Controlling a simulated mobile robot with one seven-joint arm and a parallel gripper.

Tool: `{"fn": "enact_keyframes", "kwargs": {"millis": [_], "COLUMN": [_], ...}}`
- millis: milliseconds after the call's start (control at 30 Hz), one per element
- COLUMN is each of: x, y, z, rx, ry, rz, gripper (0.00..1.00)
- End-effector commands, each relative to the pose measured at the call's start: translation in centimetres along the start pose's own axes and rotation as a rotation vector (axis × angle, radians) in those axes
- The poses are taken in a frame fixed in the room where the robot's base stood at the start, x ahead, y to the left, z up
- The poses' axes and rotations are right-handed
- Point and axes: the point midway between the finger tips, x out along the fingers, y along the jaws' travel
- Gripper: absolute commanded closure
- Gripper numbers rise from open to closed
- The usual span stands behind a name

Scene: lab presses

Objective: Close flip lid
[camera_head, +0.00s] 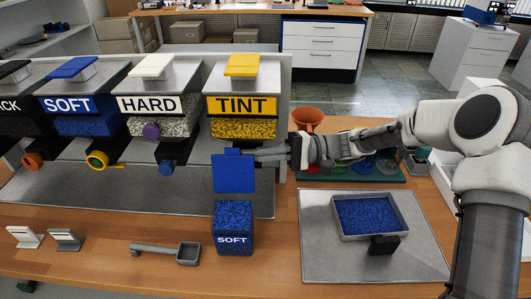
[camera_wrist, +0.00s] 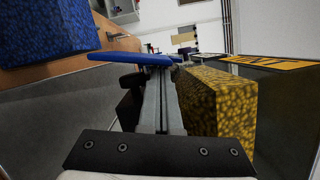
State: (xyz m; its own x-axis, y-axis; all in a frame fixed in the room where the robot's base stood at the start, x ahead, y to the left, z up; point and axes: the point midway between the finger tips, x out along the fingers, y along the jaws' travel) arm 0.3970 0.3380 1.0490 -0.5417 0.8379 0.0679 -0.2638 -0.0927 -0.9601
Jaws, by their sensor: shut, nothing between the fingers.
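A blue box labelled SOFT (camera_head: 234,236) with speckled sides stands upright on the wooden table. Its flat blue flip lid (camera_head: 233,174) stands open and raised above the box's far side, its broad face toward the head camera. In the wrist view the lid (camera_wrist: 125,58) shows nearly edge-on as a thin blue plate, and part of the box (camera_wrist: 45,30) fills the upper left. My gripper (camera_head: 260,157) is shut and empty, with its fingertips at the lid's upper right edge. In the wrist view the fingers reach the plate; I cannot tell whether they touch it.
The TINT dispenser (camera_head: 243,104) stands behind the lid; its yellow speckled side (camera_wrist: 215,105) is close right of my fingers in the wrist view. More dispensers line the left. A tray of blue granules (camera_head: 370,214) sits right, and a grey scoop (camera_head: 165,252) lies left of the box.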

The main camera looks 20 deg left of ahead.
Motion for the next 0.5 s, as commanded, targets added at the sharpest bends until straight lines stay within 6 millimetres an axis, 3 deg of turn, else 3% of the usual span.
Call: {"fn": "enact_keyframes", "kwargs": {"millis": [500], "x": [0.07], "y": [-0.03], "z": [0.25], "rx": [-0.030], "ry": [0.000], "rz": [0.008], "gripper": [1.00]}}
